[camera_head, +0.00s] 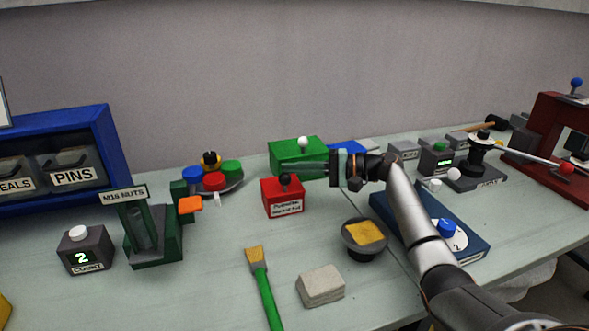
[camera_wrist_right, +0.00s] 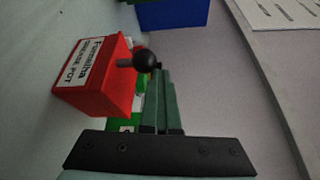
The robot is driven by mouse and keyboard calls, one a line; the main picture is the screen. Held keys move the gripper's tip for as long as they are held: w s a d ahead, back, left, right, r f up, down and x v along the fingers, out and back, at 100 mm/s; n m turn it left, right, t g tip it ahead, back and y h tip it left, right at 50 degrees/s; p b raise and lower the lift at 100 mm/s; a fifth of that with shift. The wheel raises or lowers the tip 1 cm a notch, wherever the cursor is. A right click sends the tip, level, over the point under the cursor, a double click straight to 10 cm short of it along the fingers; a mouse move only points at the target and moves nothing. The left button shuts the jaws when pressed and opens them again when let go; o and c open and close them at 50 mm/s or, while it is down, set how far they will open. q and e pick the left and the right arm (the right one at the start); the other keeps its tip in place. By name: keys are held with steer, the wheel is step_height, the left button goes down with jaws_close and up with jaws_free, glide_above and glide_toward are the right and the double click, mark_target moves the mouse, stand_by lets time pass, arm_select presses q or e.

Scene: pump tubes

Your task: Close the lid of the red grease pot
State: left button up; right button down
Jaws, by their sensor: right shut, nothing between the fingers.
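The red grease pot (camera_head: 282,203) stands on the bench near the middle, with a white label on its front and a black ball knob (camera_head: 285,179) on top. It also shows in the right wrist view, where the red pot (camera_wrist_right: 98,80) is at upper left and its black knob (camera_wrist_right: 146,59) stands out on a short stem. The top looks flat, with no clear gap seen. My right gripper (camera_head: 293,168) is shut and empty, its green fingers pointing left close to the knob. In the wrist view its fingertips (camera_wrist_right: 157,72) are close to the knob; I cannot tell whether they touch.
A green box (camera_head: 290,147) with a white knob stands behind the pot, beside a blue one (camera_head: 347,147). A bowl with a yellow sponge (camera_head: 365,232), a grey block (camera_head: 320,286) and a green-handled brush (camera_head: 264,285) lie in front.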

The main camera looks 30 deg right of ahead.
steer(key=shift+s+a+f, duration=0.1)
steer(key=shift+s+f, duration=0.05)
steer(key=shift+f, duration=0.3)
steer(key=shift+s+d, duration=0.2)
steer(key=shift+d, duration=0.1)
steer(key=r+v, duration=0.1)
steer(key=v, duration=1.1)
steer(key=shift+w+b, duration=0.15)
steer(key=shift+b, duration=0.15)
